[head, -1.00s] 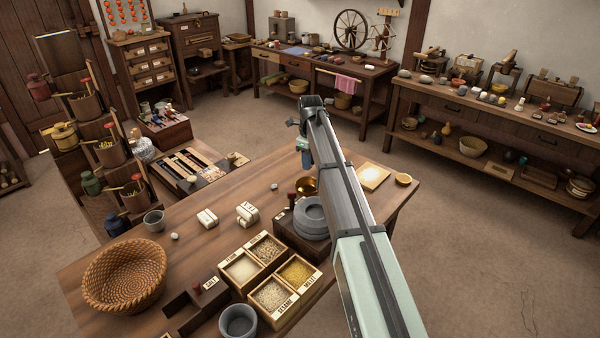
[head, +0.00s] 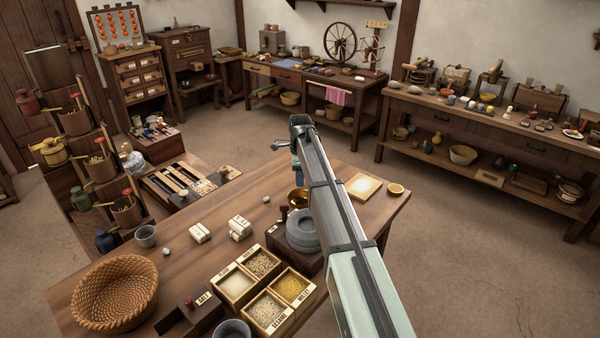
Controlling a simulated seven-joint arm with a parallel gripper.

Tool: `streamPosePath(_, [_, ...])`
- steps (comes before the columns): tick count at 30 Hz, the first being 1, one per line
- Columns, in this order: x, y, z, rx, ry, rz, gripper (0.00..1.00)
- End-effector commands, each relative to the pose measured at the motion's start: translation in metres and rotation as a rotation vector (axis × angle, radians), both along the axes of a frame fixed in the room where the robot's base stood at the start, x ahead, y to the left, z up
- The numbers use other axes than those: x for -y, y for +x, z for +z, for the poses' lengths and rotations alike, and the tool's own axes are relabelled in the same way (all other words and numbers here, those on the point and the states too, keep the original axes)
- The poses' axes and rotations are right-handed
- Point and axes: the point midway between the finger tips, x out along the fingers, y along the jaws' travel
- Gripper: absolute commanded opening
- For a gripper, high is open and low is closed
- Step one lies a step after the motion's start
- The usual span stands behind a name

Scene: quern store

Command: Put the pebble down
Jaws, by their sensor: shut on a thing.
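My gripper (head: 296,172) hangs beneath the far end of my arm, over the far side of the wooden table (head: 200,277), near a brass bowl (head: 297,200). It is mostly hidden behind my arm. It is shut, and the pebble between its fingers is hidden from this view. Two small pale pebble-like pieces lie on the table: one (head: 166,252) near the grey cup, the other (head: 266,199) near the far edge, left of my gripper.
Grey round stones (head: 301,228) sit beside my arm. Labelled grain boxes (head: 250,287), a wicker basket (head: 115,294), a grey cup (head: 146,236) and white bundles (head: 200,233) stand on the table. A pale board (head: 363,186) and small bowl (head: 395,189) are at right. Bare wood shows between the bundles and the brass bowl.

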Motion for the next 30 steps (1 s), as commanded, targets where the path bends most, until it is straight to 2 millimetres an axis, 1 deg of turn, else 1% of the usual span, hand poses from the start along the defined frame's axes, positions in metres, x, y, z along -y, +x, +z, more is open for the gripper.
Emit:
streamPosePath(3, [0.000,0.000,-0.012,0.000,0.000,-0.001,0.00])
streamPosePath(12, [0.000,0.000,-0.041,0.000,0.000,-0.001,0.00])
streamPosePath(21, [0.000,0.000,-0.067,0.000,0.000,-0.001,0.00])
streamPosePath(24, [0.000,0.000,-0.073,0.000,0.000,-0.001,0.00])
streamPosePath(30, [0.000,0.000,-0.079,0.000,0.000,-0.001,0.00])
